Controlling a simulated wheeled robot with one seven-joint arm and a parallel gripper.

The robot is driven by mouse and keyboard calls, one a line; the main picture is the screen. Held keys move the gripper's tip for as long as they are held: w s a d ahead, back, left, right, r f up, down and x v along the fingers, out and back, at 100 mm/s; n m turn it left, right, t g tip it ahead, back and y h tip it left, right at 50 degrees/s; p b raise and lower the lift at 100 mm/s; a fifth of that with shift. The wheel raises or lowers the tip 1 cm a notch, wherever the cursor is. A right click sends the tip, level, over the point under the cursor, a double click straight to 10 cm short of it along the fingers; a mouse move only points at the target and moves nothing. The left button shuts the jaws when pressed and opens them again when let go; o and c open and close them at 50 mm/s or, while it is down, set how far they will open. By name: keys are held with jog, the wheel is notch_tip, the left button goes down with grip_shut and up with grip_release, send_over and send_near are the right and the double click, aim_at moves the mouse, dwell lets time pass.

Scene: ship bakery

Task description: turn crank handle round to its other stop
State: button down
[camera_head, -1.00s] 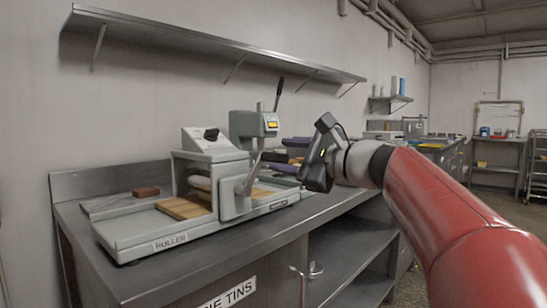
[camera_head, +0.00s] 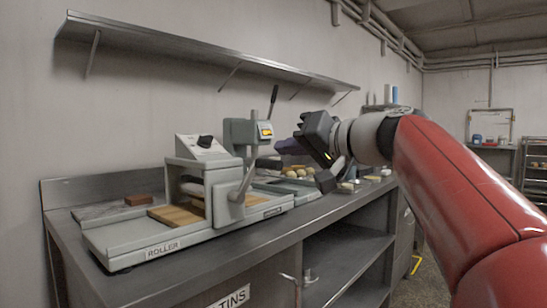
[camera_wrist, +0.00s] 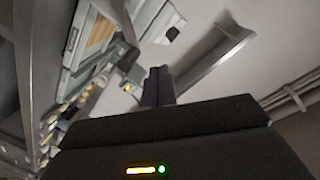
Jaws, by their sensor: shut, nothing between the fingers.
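The crank handle (camera_head: 243,187) is a pale grey arm on the front cheek of the roller machine (camera_head: 165,236). The arm slants up and to the right from its hub, with a dark grip (camera_head: 268,163) near its upper end. My gripper (camera_head: 281,147) is shut and empty, its dark fingers pointing left. It appears above and right of the grip, apart from it, though the depth gap is hard to judge. In the wrist view the shut fingers (camera_wrist: 158,87) stand mid-picture and the machine (camera_wrist: 97,35) is upper left; I cannot make out the crank there.
A press with a lit yellow display (camera_head: 265,130) and upright lever stands behind the roller. A wooden board (camera_head: 178,216) lies on the roller bed and a brown block (camera_head: 138,199) behind it. A long shelf (camera_head: 215,53) hangs above. Pale round items (camera_head: 296,172) lie behind my gripper.

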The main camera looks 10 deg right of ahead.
aim_at(276, 163)
notch_tip(276, 163, up, 3)
jog(key=s+n+h, duration=0.2)
jog(key=s+n, duration=0.1)
jog(key=n, duration=1.2)
jog(key=w+a+f+p, duration=0.1)
jog(key=w+f, duration=0.4)
jog(key=w, duration=0.5)
jog(key=shift+w+a, duration=0.15)
jog(key=shift+a, duration=0.05)
jog(key=shift+d, duration=0.1)
jog(key=shift+w+d+f+m, duration=0.2)
jog(key=shift+w+d+m, duration=0.1)
jog(key=shift+m, duration=0.3)
